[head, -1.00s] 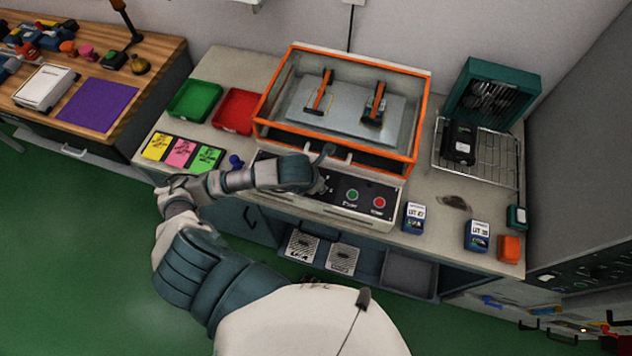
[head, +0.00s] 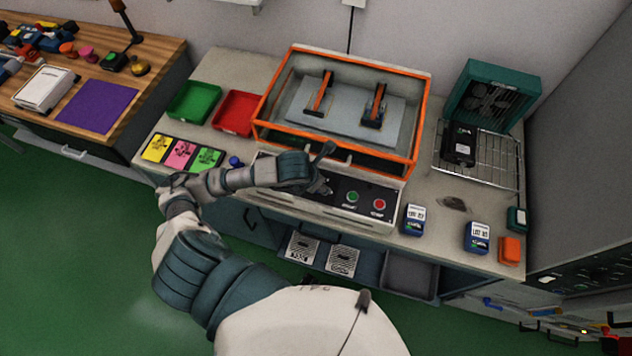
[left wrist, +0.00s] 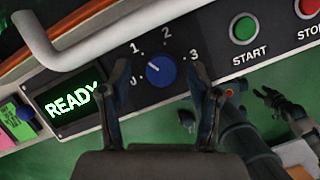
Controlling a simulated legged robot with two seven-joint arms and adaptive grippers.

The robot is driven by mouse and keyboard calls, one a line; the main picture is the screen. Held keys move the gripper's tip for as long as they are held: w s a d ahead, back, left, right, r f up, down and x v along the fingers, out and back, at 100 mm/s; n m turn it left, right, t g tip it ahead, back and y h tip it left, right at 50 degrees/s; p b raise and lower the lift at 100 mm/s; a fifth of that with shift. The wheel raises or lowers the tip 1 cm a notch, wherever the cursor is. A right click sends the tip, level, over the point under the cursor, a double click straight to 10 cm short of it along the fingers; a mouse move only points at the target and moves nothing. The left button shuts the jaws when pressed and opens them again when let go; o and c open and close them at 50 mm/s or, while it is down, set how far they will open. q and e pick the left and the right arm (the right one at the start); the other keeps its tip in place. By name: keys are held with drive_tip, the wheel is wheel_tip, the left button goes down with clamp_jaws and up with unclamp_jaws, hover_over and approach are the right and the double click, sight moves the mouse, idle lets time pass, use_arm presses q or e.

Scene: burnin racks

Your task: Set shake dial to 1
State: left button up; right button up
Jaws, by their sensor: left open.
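The shake dial is a blue round knob (left wrist: 162,72) on the black control panel in the left wrist view. The numbers 0, 1, 2 and 3 run around it. Its white mark points up and left, roughly toward the 1. My left gripper (left wrist: 160,78) is open, with one finger on each side of the knob. Gaps show between the fingers and the knob; how near the tips are to the panel is unclear. In the head view my left wrist hides the dial, and the gripper (head: 322,188) is partly hidden.
A display reading READY (left wrist: 73,103) is left of the dial. The green START button (left wrist: 243,28) and a red button (head: 379,204) are to the right. A pale handle bar (left wrist: 95,28) runs above the panel. The orange-framed shaker box (head: 416,125) stands behind it.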

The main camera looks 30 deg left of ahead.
use_arm(q)
wheel_tip(320, 180, up, 8)
drive_tip(key=shift+r, duration=0.25)
drive_tip(key=shift+f, duration=0.1)
idle(0.4)
